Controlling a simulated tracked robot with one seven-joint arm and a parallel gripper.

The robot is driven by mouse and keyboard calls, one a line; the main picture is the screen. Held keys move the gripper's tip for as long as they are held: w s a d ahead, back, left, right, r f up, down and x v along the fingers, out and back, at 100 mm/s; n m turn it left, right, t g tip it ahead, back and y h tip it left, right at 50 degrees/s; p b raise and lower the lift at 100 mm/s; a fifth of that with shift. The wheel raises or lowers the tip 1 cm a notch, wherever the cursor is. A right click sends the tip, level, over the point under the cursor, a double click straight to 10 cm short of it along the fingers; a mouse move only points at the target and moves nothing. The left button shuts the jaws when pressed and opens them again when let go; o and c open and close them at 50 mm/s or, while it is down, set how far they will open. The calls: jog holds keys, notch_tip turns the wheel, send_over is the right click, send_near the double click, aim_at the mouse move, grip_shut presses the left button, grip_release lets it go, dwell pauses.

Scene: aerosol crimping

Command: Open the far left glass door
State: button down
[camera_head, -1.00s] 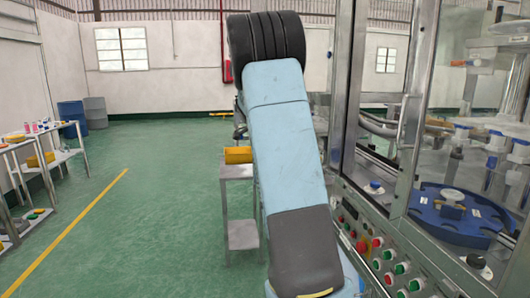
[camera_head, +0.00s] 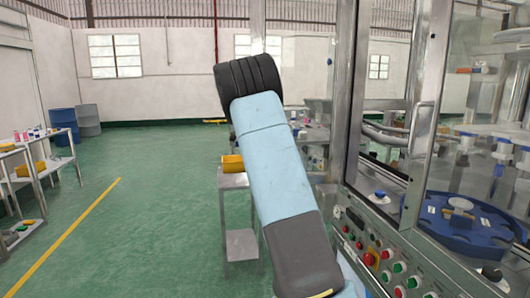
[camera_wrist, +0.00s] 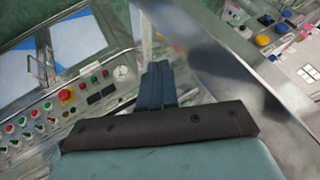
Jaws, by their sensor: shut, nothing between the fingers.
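The machine's glass doors stand on the right in the head view. The leftmost glass pane (camera_head: 385,95) sits in a metal frame, with an upright bar handle (camera_head: 419,128) on the post at its right. I cannot tell whether that pane is open. In the wrist view, my gripper (camera_wrist: 158,68) shows as dark blue fingers, shut and empty, beyond a black bar. A broad shiny metal frame (camera_wrist: 215,50) runs diagonally just right of the fingers; contact cannot be told. My gripper is hidden in the head view.
A sloped control panel with coloured buttons (camera_head: 385,265) lies below the doors; it also shows in the wrist view (camera_wrist: 40,118). A blue turntable (camera_head: 460,222) is inside the machine. A small metal table (camera_head: 236,181) stands left of my arm. Green floor at left is open.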

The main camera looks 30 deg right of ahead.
jog(key=s+a+r, duration=0.6)
jog(key=a+r, duration=0.2)
jog(key=s+a+r+n+y, duration=0.25)
jog(key=s+n, duration=0.25)
jog(key=s, duration=0.5)
jog(key=s+a+f+n+y, duration=0.1)
jog(key=s+a+n, duration=0.4)
jog(key=s, duration=0.7)
jog(key=s+a+f+n+t+y, duration=0.1)
jog(key=s+a+n, duration=0.4)
jog(key=s, duration=0.7)
jog(key=s+a+f+n+t+y, duration=0.1)
jog(key=s+a+f+n+y, duration=0.1)
jog(key=s+a+f+n, duration=0.2)
jog(key=s+a+n, duration=0.1)
jog(key=s+n, duration=0.2)
jog(key=s, duration=0.5)
jog(key=shift+s+a+f, duration=0.25)
jog(key=shift+s+f, duration=0.15)
